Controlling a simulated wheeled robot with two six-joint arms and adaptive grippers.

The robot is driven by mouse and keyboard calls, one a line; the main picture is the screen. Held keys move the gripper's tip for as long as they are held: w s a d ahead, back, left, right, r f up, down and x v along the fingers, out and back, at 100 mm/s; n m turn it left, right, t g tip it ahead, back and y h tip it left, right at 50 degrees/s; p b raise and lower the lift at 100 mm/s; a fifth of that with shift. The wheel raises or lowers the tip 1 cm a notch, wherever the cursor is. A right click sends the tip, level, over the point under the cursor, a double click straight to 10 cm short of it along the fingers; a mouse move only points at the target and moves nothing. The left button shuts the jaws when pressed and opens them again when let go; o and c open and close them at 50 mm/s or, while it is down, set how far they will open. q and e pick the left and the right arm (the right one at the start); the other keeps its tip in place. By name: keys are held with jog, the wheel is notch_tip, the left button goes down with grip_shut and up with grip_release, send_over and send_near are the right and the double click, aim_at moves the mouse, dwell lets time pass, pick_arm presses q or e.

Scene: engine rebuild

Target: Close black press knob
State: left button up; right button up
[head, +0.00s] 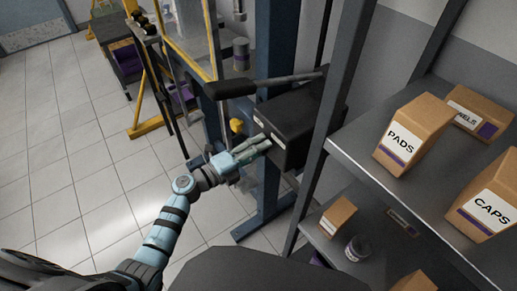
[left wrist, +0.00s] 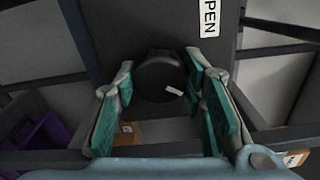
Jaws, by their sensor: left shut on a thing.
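The black press box (head: 305,115) is mounted on the blue press frame, with a dark lever (head: 265,84) above it. In the left wrist view, a round black knob (left wrist: 157,78) with a small white mark sits on the dark panel (left wrist: 140,25), below a white label ending in "PEN". My left gripper (head: 265,148) reaches the front of the box; it also shows in the left wrist view (left wrist: 161,72). Its teal-padded fingers stand either side of the knob and are shut on it. In the head view the fingers hide the knob. My right gripper is not in view.
A grey shelf (head: 365,155) at the right holds the PADS box (head: 408,138), the CAPS box (head: 490,205) and other boxes. A dark upright (head: 322,130) stands close to the right of the press box. Tiled floor (head: 70,160) at the left is clear.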

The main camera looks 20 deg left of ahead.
pick_arm(q)
jog(key=shift+f, duration=0.15)
jog(key=o, duration=1.2)
jog(key=shift+s, duration=0.1)
jog(key=v, duration=1.2)
